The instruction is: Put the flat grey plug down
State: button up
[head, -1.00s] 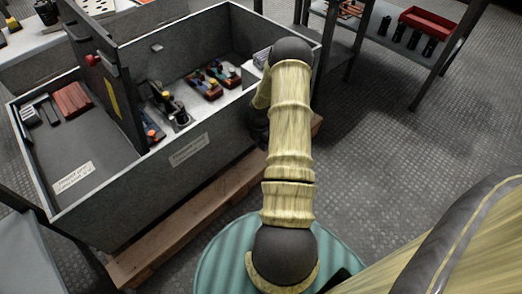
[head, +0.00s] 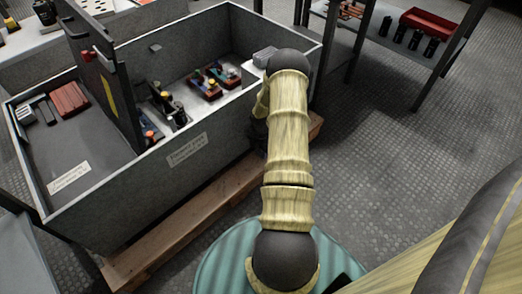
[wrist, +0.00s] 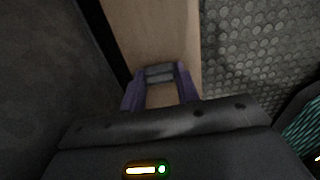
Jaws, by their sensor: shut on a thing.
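In the wrist view, my gripper (wrist: 161,82) has two purple fingers shut on the flat grey plug (wrist: 160,72). The plug sits across the fingertips, and a light wooden beam (wrist: 150,28) shows beyond it. I cannot tell how high the plug is above the beam. In the head view my own arm hides the gripper and the plug, beside the near right end of the large grey crate (head: 130,185).
The crate holds red-brown blocks (head: 69,98) at left and several small coloured-top parts (head: 205,82) beyond a dark upright panel (head: 105,85). The crate rests on a wooden pallet (head: 190,215). A shelf with a red tray (head: 430,24) stands behind right. Patterned floor at right is clear.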

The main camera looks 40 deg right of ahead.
jog(key=shift+f, duration=0.3)
jog(key=o, duration=0.9)
jog(key=shift+o, duration=0.2)
notch_tip(320, 180, up, 13)
jog(key=p, duration=0.7)
jog(key=shift+r+p, duration=0.15)
jog(key=shift+p, duration=0.15)
